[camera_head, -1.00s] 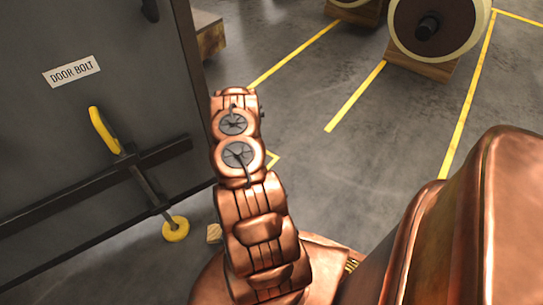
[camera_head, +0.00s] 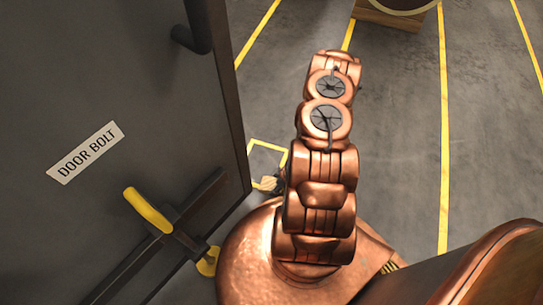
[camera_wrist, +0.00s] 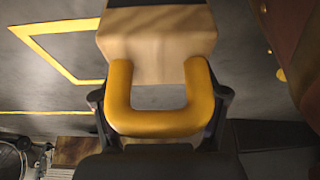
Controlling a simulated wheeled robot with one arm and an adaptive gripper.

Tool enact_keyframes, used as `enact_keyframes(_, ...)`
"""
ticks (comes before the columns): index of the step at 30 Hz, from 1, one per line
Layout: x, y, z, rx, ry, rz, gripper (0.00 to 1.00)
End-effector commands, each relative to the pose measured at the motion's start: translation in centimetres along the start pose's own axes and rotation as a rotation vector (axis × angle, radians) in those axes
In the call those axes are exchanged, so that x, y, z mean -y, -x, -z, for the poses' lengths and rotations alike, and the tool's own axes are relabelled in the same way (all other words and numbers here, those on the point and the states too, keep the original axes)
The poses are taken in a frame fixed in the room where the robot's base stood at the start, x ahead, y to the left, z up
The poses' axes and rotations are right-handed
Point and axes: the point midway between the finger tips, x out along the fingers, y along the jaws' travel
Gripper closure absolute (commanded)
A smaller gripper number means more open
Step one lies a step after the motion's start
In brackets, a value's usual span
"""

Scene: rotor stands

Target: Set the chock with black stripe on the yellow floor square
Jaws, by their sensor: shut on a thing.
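The chock (camera_wrist: 158,60) is a pale wooden block with a black stripe across its far end and a yellow U-shaped handle (camera_wrist: 160,122). My gripper (camera_wrist: 160,98) is shut on it, with black fingers on both sides of the handle. In the head view only a small bit of the chock (camera_head: 268,183) shows beside my arm. The yellow floor square (camera_head: 266,141) is a painted outline next to the door. In the wrist view part of its outline (camera_wrist: 60,66) lies left of the chock. I cannot tell whether the chock touches the floor.
A dark door (camera_head: 150,90) with a "DOOR BOLT" label (camera_head: 85,152) and a yellow-handled bolt (camera_head: 150,210) stands close on the left. Yellow lines (camera_head: 443,120) cross the grey floor. A wooden-based stand (camera_head: 388,16) is at the far top. Floor to the right is clear.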

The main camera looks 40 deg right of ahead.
Motion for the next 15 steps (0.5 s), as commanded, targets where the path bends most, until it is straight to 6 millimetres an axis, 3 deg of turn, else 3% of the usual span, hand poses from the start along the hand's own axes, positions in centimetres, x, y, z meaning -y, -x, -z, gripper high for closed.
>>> enact_keyframes(5,-1.2,-0.6,0.7,-0.001,0.000,-0.006,0.77)
enact_keyframes(15,-5.8,-2.8,3.5,-0.002,-0.012,-0.011,0.77)
